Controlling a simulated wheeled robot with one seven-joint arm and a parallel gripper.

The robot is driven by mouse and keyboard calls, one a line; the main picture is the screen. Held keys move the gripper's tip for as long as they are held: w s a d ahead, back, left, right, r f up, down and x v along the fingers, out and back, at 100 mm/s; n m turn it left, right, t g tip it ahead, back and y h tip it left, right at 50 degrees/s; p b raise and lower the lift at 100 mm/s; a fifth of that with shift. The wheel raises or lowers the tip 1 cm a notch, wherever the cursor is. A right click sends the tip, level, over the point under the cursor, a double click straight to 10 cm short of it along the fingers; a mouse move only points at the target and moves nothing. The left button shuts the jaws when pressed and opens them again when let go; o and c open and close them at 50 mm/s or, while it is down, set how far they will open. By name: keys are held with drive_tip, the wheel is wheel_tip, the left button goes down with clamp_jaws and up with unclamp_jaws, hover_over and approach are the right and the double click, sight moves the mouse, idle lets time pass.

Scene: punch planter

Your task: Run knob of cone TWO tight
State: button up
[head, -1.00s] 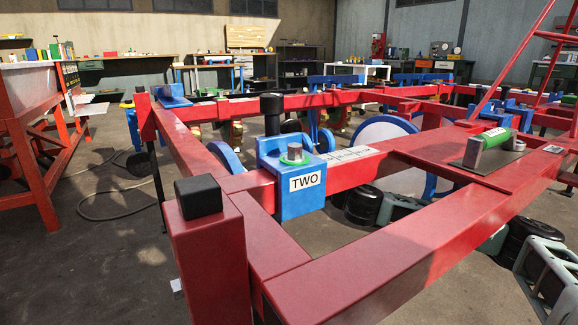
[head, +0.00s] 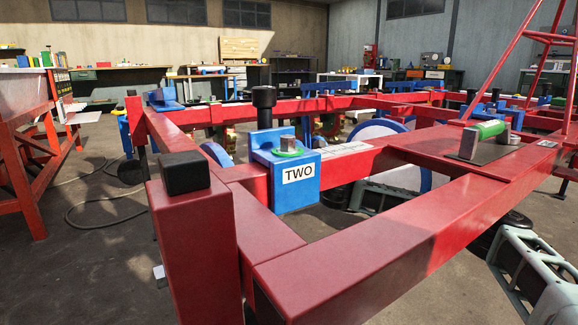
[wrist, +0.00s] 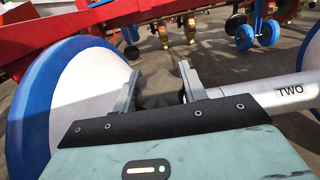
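A blue block with a white TWO label (head: 299,172) sits on the red frame in the head view. A black knob on a post (head: 264,98) stands at its back left. A green ring (head: 287,152) with a grey metal stub (head: 287,141) lies on its top. In the wrist view a silver cylinder marked TWO (wrist: 288,91) enters from the right. My gripper (wrist: 159,82) is open there, its two grey fingers apart. A dark brownish patch shows between them, too unclear to name. The cylinder lies right of the fingers. My gripper's fingers cannot be made out in the head view.
Red beams (head: 390,235) and a red post with a black cap (head: 184,172) stand close in front. A green roller (head: 487,130) sits on the right beam. A blue-rimmed white disc (wrist: 70,95) stands close left of my gripper. Open floor (head: 90,270) lies at left.

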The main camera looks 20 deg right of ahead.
drive_tip(key=shift+m+h, duration=0.3)
drive_tip(key=shift+m, duration=0.1)
drive_tip(key=m+h+p, duration=0.3)
drive_tip(key=m+h, duration=0.1)
drive_tip(key=m, duration=0.1)
drive_tip(key=shift+d+r+h+p, duration=0.1)
drive_tip(key=shift+d+h+p, duration=0.05)
drive_tip(key=shift+h+p, duration=0.2)
drive_tip(key=shift+d+m+h+p, duration=0.2)
drive_tip(key=shift+m+h+p, duration=0.65)
drive_tip(key=shift+m+h, duration=0.45)
drive_tip(key=shift+f, duration=0.2)
drive_tip(key=o, duration=1)
drive_tip(key=shift+f+y+b, duration=0.1)
drive_tip(key=shift+y+b, duration=0.15)
drive_tip(key=shift+b, duration=0.1)
